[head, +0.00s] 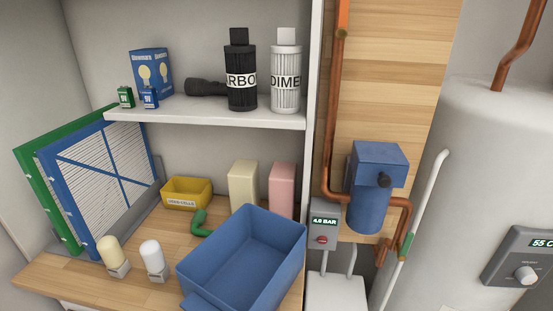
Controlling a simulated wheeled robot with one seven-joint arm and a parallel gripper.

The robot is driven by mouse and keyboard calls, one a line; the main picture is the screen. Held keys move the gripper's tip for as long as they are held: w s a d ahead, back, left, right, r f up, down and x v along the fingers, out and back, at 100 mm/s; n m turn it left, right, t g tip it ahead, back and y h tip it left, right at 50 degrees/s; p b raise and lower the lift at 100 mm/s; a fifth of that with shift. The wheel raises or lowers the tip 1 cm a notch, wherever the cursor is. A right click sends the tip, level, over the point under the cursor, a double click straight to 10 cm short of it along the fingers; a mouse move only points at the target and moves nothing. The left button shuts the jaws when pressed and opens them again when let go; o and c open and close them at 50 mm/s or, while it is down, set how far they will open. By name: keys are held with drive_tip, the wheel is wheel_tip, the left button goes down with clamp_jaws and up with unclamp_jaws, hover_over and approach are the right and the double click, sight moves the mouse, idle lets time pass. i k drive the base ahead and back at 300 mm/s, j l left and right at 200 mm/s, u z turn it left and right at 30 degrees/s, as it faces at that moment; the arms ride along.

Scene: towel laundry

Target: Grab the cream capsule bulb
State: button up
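The cream capsule bulb (109,250) stands upright in a small grey holder (119,270) at the front left of the wooden worktop. A similar white bulb (151,254) stands in its own holder just to the right of it, with a gap between them. My gripper is not in the head view.
A blue bin (243,215) stands right of the bulbs, near the white one. Blue and green framed filters (98,180) lean behind the cream bulb. A yellow bin (187,192), a green elbow piece (203,223) and two blocks stand farther back. A shelf (205,116) overhangs the rear.

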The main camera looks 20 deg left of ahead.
sight(109, 250)
drive_tip(key=j+u, duration=0.1)
drive_tip(key=u, duration=1.3)
drive_tip(key=k+j, duration=0.05)
